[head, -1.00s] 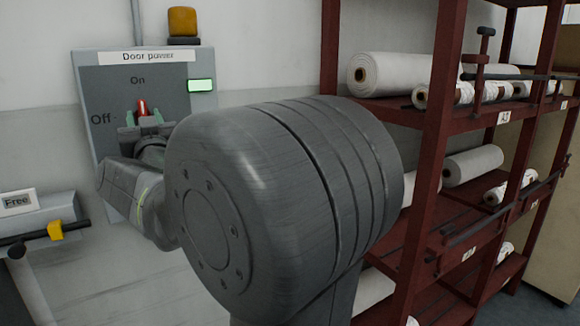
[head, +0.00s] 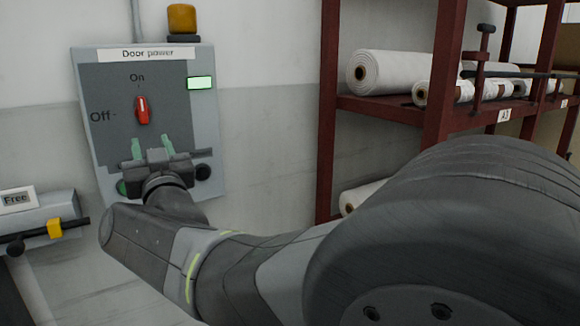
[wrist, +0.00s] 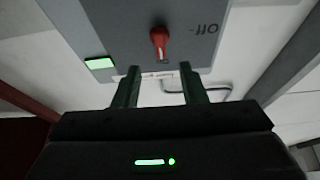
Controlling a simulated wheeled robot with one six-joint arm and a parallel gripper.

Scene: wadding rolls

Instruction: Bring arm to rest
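The door power panel (head: 205,120) is on the wall at the left in the head view. Its red knob (head: 142,110) points up to "On", and the indicator (head: 200,83) beside it is lit green. My gripper (head: 153,143) is in front of the panel, below the knob and apart from it. Its two green fingers are spread with nothing between them. In the wrist view the red knob (wrist: 159,42) shows beyond the open fingers of my gripper (wrist: 158,75).
A dark red rack (head: 330,130) with white wadding rolls (head: 400,72) stands at the right. A box marked "Free" (head: 40,215) with a black bar and yellow clip is at the lower left. An amber lamp (head: 182,20) sits above the panel.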

